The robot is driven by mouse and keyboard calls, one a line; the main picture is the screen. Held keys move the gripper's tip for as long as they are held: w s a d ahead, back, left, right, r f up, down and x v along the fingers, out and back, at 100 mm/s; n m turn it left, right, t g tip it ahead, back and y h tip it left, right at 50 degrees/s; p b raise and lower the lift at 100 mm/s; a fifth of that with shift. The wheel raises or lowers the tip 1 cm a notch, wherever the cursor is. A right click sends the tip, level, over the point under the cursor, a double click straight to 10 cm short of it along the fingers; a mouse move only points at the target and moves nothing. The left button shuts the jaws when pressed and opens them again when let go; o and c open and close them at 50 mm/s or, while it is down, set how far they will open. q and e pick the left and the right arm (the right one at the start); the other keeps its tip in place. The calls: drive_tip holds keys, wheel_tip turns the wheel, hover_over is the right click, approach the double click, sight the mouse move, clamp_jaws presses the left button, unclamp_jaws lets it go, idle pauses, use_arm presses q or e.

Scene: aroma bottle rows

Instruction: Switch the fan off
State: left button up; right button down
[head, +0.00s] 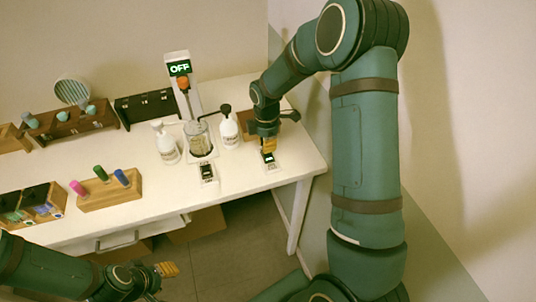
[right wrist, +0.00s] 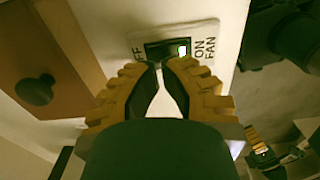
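The fan switch (head: 269,161) is a small dark rocker on a white plate at the table's right end. In the right wrist view the switch (right wrist: 168,49) has "ON FAN" at its right and partly covered "OFF" lettering at its left; a small light shows at the ON end. My right gripper (head: 269,146) is over the switch; its fingertips (right wrist: 160,64) are together, empty, by the rocker's near edge. Contact cannot be told. My left gripper (head: 168,269) is low in front of the table, away from the switch. A round ribbed disc (head: 73,92), possibly the fan, stands at the back left.
A second switch plate (head: 207,173) lies left of the fan switch. A stand with a green "OFF" sign (head: 180,68), a glass beaker (head: 199,140) and white pump bottles (head: 165,143) (head: 229,131) are close by. A wooden rack with coloured bottles (head: 110,193) is further left.

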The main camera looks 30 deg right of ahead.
drive_tip(key=shift+f+b, duration=0.9)
drive_tip(key=shift+f, duration=0.5)
idle(0.6)
drive_tip(key=shift+r, duration=0.1)
drive_tip(key=shift+r+p, duration=2.5)
drive_tip(key=shift+r, duration=0.95)
